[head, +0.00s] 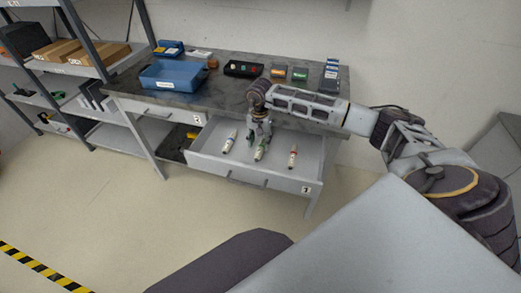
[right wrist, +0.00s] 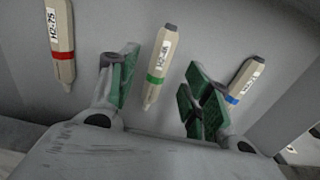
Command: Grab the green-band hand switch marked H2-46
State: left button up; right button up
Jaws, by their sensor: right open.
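The green-band hand switch (right wrist: 162,62) is a cream stick with a dark end and a label that reads like H2-46. It lies in the open drawer (head: 217,167), the middle one of three, and also shows in the head view (head: 260,153). My right gripper (right wrist: 160,88) is open and empty, with its green-padded fingers on either side of this switch in the wrist view. In the head view the right gripper (head: 262,132) hangs over the drawer, just above the switch. I cannot tell if the fingers reach down to its level. My left gripper is not in view.
The red-band switch H2-75 (right wrist: 61,40) and the blue-band switch (right wrist: 242,82) lie on either side. On the workbench (head: 225,92) above stand a blue bin (head: 178,77), a black tray (head: 243,69) and small boxes. A shelf (head: 75,67) stands at left.

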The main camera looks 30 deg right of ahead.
aim_at(260, 149)
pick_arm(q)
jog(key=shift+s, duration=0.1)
pick_arm(e)
jog(key=shift+f, duration=0.1)
jog(key=shift+f, duration=0.55)
jog(key=f, duration=0.3)
jog(key=shift+w+d+f, duration=0.15)
jog(key=shift+w+f, duration=0.05)
jog(key=shift+f, duration=0.25)
jog(key=c, duration=1)
grip_shut()
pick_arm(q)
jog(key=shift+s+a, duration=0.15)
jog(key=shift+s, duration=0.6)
